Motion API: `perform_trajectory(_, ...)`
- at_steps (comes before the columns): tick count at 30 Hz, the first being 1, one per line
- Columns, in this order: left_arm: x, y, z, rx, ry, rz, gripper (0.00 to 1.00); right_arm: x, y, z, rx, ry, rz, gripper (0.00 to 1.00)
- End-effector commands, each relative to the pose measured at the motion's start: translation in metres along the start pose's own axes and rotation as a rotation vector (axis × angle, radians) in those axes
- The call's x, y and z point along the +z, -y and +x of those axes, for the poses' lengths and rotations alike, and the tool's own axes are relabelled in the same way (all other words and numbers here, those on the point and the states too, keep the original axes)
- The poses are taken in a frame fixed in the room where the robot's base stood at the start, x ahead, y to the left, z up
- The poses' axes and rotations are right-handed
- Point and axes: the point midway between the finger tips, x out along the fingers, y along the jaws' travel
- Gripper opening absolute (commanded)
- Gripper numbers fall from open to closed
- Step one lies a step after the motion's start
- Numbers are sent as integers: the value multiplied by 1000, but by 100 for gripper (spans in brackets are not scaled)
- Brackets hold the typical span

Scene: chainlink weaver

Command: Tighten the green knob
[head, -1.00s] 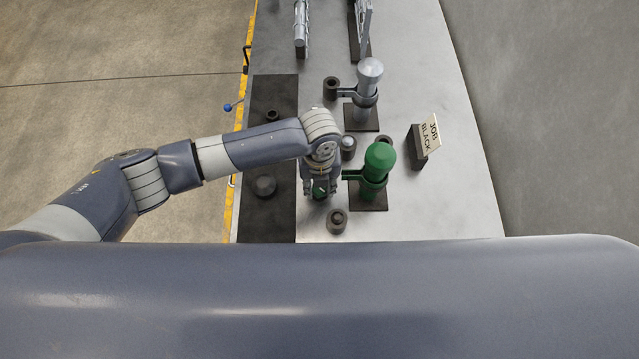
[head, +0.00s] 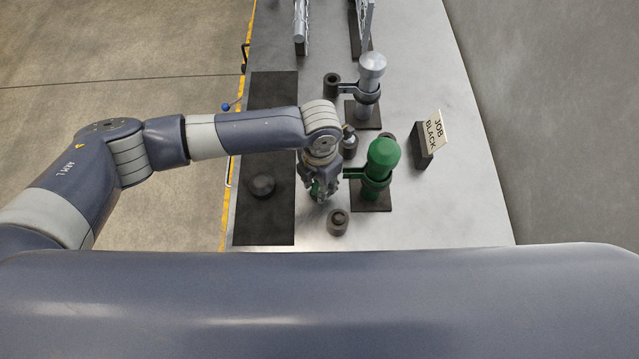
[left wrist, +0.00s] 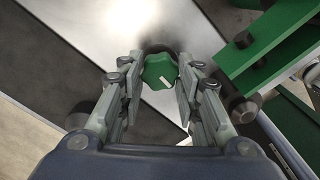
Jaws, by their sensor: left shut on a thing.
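The green knob (left wrist: 160,71) shows in the left wrist view between the two fingers of my left gripper (left wrist: 158,88), with a dark round part behind it. It has a pale mark on its face. My left gripper is shut on it. In the head view my left gripper (head: 321,188) points down beside the green post (head: 382,162) and its side arm, and largely hides the knob. I cannot tell how the knob joins the parts around it. My right gripper is not in view.
A grey post with a clamp ring (head: 370,78) stands behind the green post. A "JOB BLACK" sign (head: 430,141) stands to the right. A dark round piece (head: 337,221) is just in front of my gripper. A dark mat (head: 268,215) lies left, with another dark knob (head: 262,186) on it.

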Motion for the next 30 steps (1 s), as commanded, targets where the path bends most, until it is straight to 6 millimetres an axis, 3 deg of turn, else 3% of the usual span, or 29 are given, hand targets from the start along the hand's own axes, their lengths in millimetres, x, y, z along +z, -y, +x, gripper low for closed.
perform_trajectory(15,3,-2,-2,5,7,324,8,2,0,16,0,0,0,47)
perform_trajectory(30,3,-2,-3,4,8,376,8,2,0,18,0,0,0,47)
